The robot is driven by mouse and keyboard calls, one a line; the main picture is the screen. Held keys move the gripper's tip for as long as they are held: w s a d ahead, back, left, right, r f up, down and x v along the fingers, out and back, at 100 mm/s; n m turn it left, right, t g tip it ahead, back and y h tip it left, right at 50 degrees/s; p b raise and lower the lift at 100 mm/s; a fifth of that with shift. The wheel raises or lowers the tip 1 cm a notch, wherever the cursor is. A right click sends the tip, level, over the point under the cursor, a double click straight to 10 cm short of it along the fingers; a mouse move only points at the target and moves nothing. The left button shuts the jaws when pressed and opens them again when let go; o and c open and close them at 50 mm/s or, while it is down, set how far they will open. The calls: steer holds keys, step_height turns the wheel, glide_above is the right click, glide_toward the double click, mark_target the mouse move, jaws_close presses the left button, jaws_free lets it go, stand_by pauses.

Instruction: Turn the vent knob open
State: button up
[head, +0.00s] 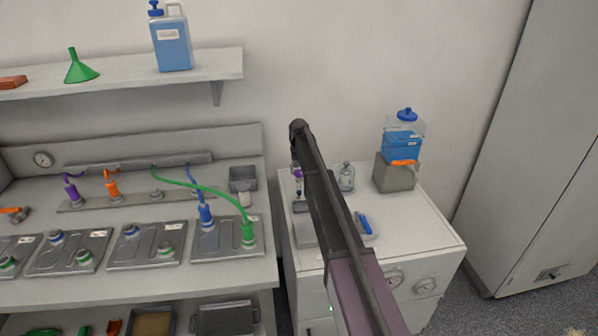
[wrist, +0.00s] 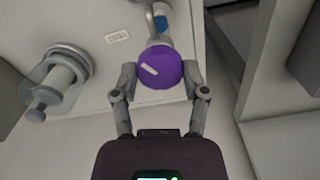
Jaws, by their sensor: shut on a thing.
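A round purple knob (wrist: 160,68) with a short white mark, taken to be the vent knob, sits between my gripper's fingers in the wrist view. The mark points to the upper left and slants down to the right. My gripper (wrist: 163,78) is shut on the knob, with one finger at its left side and one at its right. A grey metal pipe with a blue part (wrist: 160,22) shows behind the knob.
A grey metal fitting (wrist: 60,78) sticks out left of the knob. The workbench (head: 120,277) is at left, a tall cabinet (head: 545,140) at right.

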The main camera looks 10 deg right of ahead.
steer(key=n, duration=0.5)
steer(key=shift+s+n, duration=0.1)
steer(key=shift+n, duration=0.2)
steer(key=n, duration=0.5)
steer(key=shift+n, duration=0.4)
steer(key=o, duration=1.1)
steer(key=shift+o, duration=0.2)
steer(key=shift+m, duration=0.4)
